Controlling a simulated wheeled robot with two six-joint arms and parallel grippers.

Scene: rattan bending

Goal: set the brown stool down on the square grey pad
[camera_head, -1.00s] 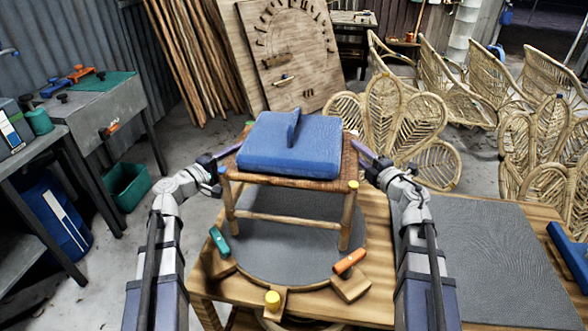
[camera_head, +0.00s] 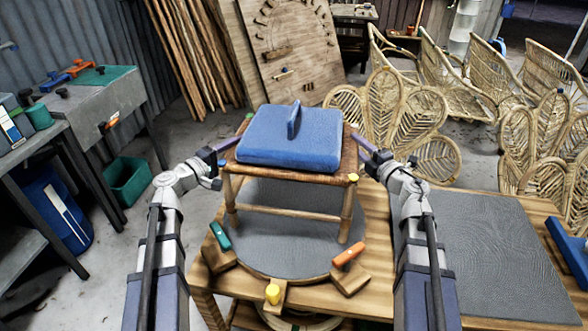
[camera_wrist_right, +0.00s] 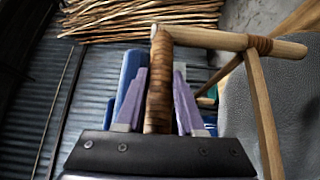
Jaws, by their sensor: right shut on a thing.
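The brown stool (camera_head: 290,166) has a woven seat and light wooden legs. It is upright above the round grey disc (camera_head: 290,259), and a gap under its feet is hard to judge. My left gripper (camera_head: 229,147) is at the seat's left edge and appears shut on it. My right gripper (camera_head: 362,146) is shut on the seat's right edge. In the right wrist view its purple fingers stand either side of a rattan-wrapped rail (camera_wrist_right: 160,80). The square grey pad (camera_head: 490,255) lies flat and bare on the table to the right.
A blue block with an upright fin (camera_head: 290,146) sits on the seat. Teal (camera_head: 220,236), orange (camera_head: 349,254) and yellow (camera_head: 273,293) clamps ring the disc. A blue piece (camera_head: 570,252) lies at the pad's right. Rattan chairs (camera_head: 415,120) stand behind the table.

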